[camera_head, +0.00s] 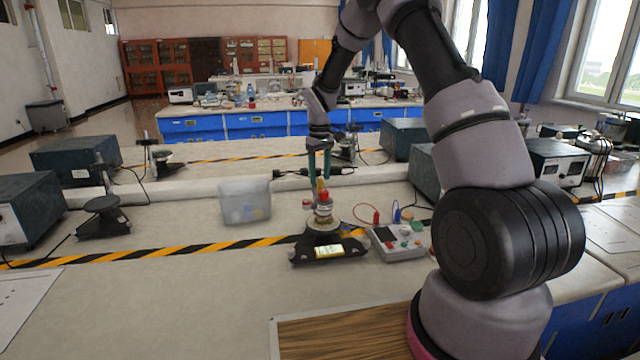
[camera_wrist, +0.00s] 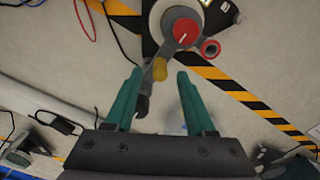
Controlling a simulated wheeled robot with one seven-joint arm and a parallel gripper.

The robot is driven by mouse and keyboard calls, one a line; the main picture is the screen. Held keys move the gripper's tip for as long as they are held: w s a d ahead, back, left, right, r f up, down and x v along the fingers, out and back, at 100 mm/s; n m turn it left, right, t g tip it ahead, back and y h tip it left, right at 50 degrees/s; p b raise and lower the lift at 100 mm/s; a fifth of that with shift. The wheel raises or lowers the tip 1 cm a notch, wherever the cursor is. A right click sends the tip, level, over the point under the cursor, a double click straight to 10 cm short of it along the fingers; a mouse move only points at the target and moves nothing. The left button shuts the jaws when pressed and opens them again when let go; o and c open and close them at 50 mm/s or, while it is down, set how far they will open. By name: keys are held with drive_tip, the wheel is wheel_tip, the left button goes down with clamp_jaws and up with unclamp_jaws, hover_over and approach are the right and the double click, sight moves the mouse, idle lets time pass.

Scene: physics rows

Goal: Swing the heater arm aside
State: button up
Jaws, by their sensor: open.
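A stand with a dark base (camera_head: 330,250) and a round top with a red knob (camera_head: 323,196) stands on the bench. In the wrist view the red knob (camera_wrist: 185,30) sits at the top, and a grey arm (camera_wrist: 170,48), which looks like the heater arm, reaches from it to an upright yellow peg (camera_wrist: 160,69). My gripper (camera_head: 319,176) is open above the stand, fingers pointing down. In the wrist view my gripper (camera_wrist: 159,75) has its teal fingertips on either side of the yellow peg, apart from it. Contact depth cannot be told.
A red ring (camera_wrist: 210,48) sits beside the stand's top. A grey control box (camera_head: 400,241) with red and blue leads stands right of the stand. A clear bin (camera_head: 245,202) is to the left.

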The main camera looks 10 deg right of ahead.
sight(320, 182)
drive_tip(key=shift+f, duration=1.6)
drive_tip(key=shift+c, duration=0.3)
clamp_jaws()
